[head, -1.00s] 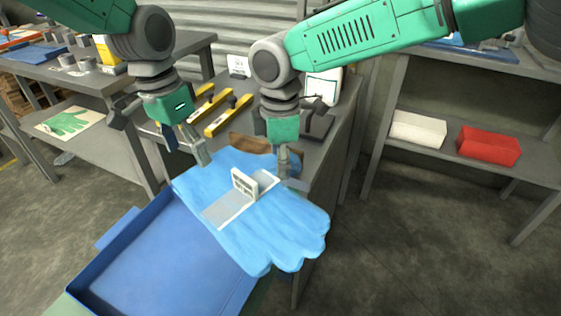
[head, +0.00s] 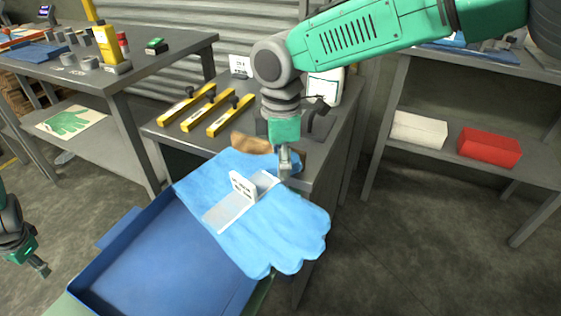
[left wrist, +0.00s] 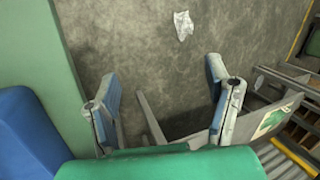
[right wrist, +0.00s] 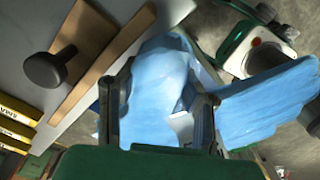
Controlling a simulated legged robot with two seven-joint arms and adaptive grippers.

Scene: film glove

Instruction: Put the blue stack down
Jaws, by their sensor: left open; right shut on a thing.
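The blue stack (head: 290,225), light blue and glove-shaped, lies partly over the blue tray's right edge and close to the grey table. A pale strip with an upright white piece (head: 243,186) lies across it. My right gripper (head: 286,172) is shut on the stack's upper edge; the stack also shows between its fingers in the right wrist view (right wrist: 160,85). How firmly the stack rests on anything below is hidden. My left gripper (head: 42,270) is open and empty at the far left, away from the stack; its spread fingers show in the left wrist view (left wrist: 165,90).
The blue tray (head: 165,262) has a bare floor at lower left. A shelf at right holds a white box (head: 418,129) and a red box (head: 489,146). Floor at lower right is clear.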

